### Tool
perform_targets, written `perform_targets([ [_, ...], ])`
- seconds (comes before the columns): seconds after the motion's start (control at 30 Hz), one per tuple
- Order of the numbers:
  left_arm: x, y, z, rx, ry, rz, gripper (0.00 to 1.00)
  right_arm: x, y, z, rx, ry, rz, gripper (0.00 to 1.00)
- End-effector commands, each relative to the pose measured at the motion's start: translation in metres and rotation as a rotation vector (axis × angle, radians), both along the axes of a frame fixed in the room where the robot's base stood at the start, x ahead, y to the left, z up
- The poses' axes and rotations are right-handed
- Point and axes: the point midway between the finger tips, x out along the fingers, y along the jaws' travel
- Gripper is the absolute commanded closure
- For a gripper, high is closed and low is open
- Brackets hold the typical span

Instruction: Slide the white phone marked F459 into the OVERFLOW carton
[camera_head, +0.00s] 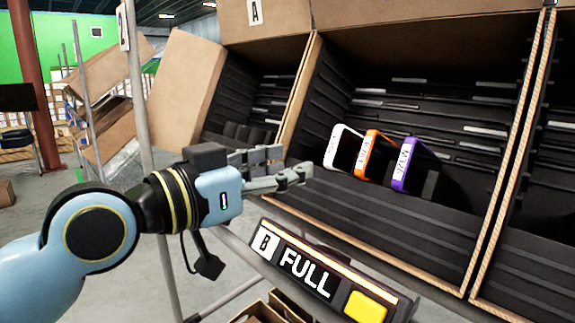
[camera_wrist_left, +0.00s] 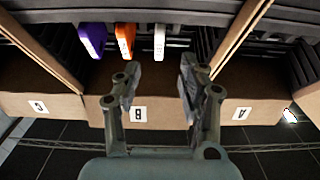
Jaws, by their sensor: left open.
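The white phone (camera_head: 334,147) stands tilted in the middle carton, leftmost of three phones in the head view. Its edge marking is too small to read. In the left wrist view the white phone (camera_wrist_left: 159,42) shows beyond the fingers, on the right of the other two. My left gripper (camera_head: 292,164) is open and empty, in front of the carton and left of the white phone; in its wrist view the fingertips (camera_wrist_left: 160,70) are apart with nothing between them. No carton marked OVERFLOW can be read. My right gripper is out of view.
An orange phone (camera_head: 367,155) and a purple phone (camera_head: 410,167) stand right of the white one. Carton B's sign (camera_head: 310,273) reads FULL, with a yellow button (camera_head: 365,307). Carton A (camera_head: 225,95) is to the left.

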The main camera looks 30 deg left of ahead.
Motion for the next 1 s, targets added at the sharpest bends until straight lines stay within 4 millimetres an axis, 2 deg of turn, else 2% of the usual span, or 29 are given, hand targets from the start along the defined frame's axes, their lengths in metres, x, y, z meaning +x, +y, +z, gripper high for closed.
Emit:
perform_targets([
  [0.23,0.041,-0.015,0.0,-0.008,-0.001,0.001,0.59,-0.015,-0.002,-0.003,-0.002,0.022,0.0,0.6],
  [0.5,0.082,-0.03,-0.001,-0.004,0.003,0.0,0.59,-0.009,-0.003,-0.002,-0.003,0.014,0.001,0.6],
  [0.7,0.094,-0.034,-0.001,-0.002,0.003,-0.001,0.59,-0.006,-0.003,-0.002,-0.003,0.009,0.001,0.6],
  [0.97,0.095,-0.035,-0.002,-0.001,0.003,0.0,0.59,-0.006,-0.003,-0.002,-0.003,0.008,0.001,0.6],
  [1.0,0.095,-0.034,-0.002,-0.001,0.003,0.0,0.64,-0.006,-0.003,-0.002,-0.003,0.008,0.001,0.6],
])
